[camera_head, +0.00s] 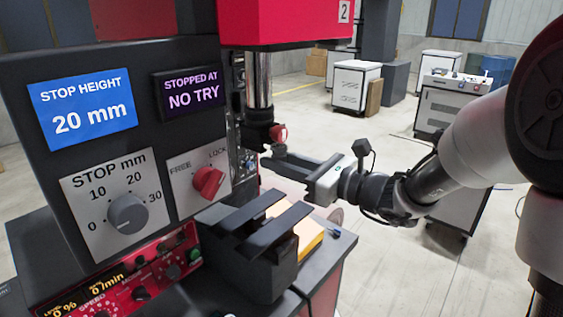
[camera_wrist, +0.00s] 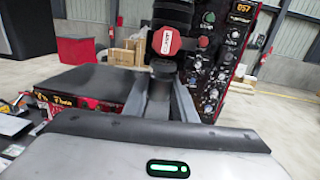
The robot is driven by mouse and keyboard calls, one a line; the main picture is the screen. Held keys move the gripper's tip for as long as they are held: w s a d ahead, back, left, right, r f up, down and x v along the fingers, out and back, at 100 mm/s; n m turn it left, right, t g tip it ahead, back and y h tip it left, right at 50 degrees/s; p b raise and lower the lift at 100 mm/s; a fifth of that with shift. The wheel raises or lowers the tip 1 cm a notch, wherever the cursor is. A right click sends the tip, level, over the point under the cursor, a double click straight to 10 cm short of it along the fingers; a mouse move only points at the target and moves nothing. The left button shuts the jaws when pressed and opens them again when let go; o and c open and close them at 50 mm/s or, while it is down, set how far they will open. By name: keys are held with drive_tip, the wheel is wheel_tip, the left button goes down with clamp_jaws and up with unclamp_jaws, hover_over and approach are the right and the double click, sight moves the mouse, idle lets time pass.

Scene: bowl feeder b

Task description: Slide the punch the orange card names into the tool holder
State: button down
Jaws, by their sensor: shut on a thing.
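The tool holder (camera_head: 262,114) is a dark collar under a shiny ram, with a red knob (camera_head: 279,133) on its side. In the wrist view the tool holder (camera_wrist: 172,14) and red knob (camera_wrist: 166,41) are above and beyond the fingers. My gripper (camera_head: 272,160) is just below the holder, its dark fingers shut on a dark grey punch (camera_wrist: 159,86). The punch is close under the holder; I cannot tell whether its top is inside. Fingers hide its lower part. No readable orange card shows; an orange-yellow flat piece (camera_head: 308,236) lies beyond the black block.
The panel's blue display (camera_head: 82,108) reads STOP HEIGHT 20 mm; the purple one (camera_head: 191,91) reads STOPPED AT NO TRY. A red FREE/LOCK knob (camera_head: 208,182) sits below. A black block with two bars (camera_head: 255,250) stands below my gripper.

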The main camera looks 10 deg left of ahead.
drive_tip(key=shift+b+x, duration=0.3)
drive_tip(key=shift+x, duration=2.2)
drive_tip(key=c, duration=1.4)
unclamp_jaws()
drive_tip(key=shift+w, duration=0.25)
drive_tip(key=shift+d, duration=0.1)
drive_tip(key=b+v, duration=0.1)
drive_tip(key=v, duration=1.6)
drive_tip(key=shift+s+d, duration=0.15)
drive_tip(key=shift+s, duration=0.05)
